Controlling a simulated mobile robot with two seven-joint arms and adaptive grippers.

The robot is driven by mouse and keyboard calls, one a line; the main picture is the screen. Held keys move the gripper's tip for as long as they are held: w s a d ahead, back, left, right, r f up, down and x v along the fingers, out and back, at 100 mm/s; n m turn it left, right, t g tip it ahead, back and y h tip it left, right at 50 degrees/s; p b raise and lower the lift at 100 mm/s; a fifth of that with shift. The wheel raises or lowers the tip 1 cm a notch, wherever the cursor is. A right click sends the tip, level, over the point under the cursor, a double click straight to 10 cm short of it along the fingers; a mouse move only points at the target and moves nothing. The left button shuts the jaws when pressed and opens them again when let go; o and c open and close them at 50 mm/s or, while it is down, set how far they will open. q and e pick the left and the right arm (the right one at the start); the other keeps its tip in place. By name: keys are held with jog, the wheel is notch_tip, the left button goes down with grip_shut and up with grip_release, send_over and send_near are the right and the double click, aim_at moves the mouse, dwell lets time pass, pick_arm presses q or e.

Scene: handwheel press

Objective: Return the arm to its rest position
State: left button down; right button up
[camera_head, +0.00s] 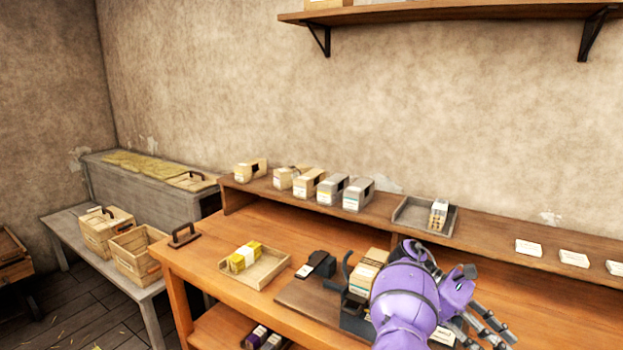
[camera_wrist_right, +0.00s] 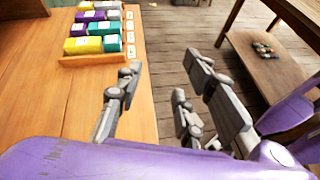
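My right arm is purple and reaches over the front of the wooden workbench in the head view. Its grey gripper (camera_head: 488,326) is at the lower right, beside the dark press, and points down and right. In the right wrist view the gripper (camera_wrist_right: 166,72) has its fingers spread apart with nothing between them, over the bench edge and floor. The press (camera_head: 352,321) stands on a dark board, holding a light wooden block (camera_head: 367,272); my arm hides part of it. My left gripper is not in view.
A tray (camera_head: 262,275) with yellow packs sits left of the press. A rack of coloured boxes (camera_wrist_right: 92,60) shows in the wrist view. Several small boxes and a grey tray (camera_head: 410,214) stand on the rear ledge. A low table (camera_wrist_right: 262,62) stands beyond open floor.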

jog(key=s+d+f+m+t+y, duration=0.1)
jog(key=s+d+f+m+t, duration=0.3)
jog(key=s+f, duration=0.5)
jog(key=s+d+f+m+t, duration=0.2)
jog(key=s+d+f, duration=0.4)
jog(key=s+f, duration=0.25)
jog(key=s+a+f+m+t+y, duration=0.15)
jog(key=s+a+y, duration=0.25)
jog(key=s+a, duration=0.6)
jog(key=s+a+t+y, duration=0.35)
jog(key=s+a, duration=0.25)
jog(key=a, duration=0.8)
jog(key=w+a+f+t, duration=0.2)
jog(key=w+f+t, duration=0.1)
jog(key=f, duration=0.3)
jog(key=w+a+f+t+y, duration=0.1)
jog(key=w+a+f+t, duration=0.1)
jog(key=f, duration=0.4)
jog(key=shift+w+f+t, duration=0.15)
jog(key=shift+w+t, duration=0.65)
jog(key=shift+w, duration=0.4)
